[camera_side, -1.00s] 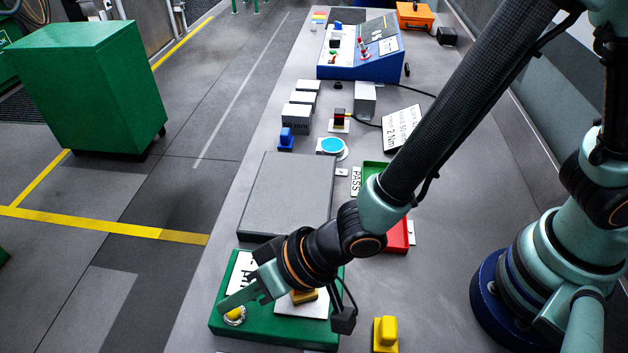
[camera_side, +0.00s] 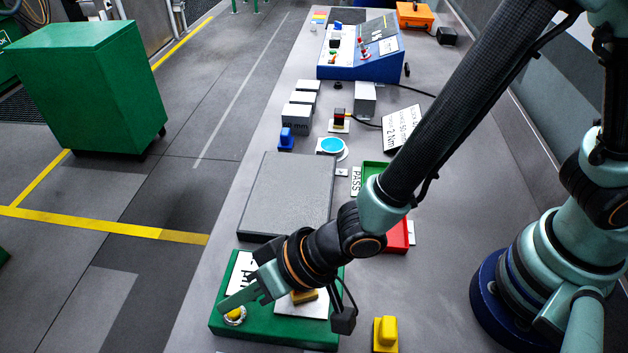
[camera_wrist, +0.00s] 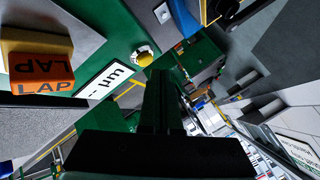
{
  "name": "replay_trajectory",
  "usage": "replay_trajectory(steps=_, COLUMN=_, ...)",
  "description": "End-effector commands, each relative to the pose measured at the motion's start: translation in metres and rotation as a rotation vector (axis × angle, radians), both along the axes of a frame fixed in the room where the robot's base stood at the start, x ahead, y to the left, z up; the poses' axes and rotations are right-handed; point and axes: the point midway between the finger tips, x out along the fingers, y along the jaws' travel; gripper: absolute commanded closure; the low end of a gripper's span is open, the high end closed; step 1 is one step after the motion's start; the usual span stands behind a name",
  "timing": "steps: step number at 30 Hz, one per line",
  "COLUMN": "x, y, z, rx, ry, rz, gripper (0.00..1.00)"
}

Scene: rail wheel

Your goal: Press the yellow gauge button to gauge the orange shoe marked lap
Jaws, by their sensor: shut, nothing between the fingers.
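The green gauge box (camera_side: 215,322) lies on the bench at the lower left of the side view. Its yellow button (camera_side: 234,314) sits in a pale ring near the left corner and shows in the wrist view (camera_wrist: 145,58). My gripper (camera_side: 224,304) is shut and empty, its tips right at the button; I cannot tell whether they touch or press it. The orange shoe (camera_wrist: 42,70), marked LAP, sits on the gauge's pale plate in the wrist view. In the side view my wrist mostly hides the shoe. The white display (camera_wrist: 103,80) reads "-- µm".
A grey plate (camera_side: 288,190) lies behind the gauge. A yellow knobbed block (camera_side: 386,334) stands to the right. Red (camera_side: 398,236) and green (camera_side: 371,172) trays are partly behind my arm. Grey blocks and a blue console (camera_side: 362,66) stand farther back.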

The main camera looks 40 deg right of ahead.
Motion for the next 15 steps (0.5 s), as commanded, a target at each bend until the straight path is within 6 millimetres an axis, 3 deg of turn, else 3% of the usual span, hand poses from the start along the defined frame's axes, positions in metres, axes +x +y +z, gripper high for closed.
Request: replay_trajectory(steps=15, x=0.0017, y=-0.001, z=-0.0074, rx=-0.001, ry=-0.002, rz=-0.003, gripper=1.0)
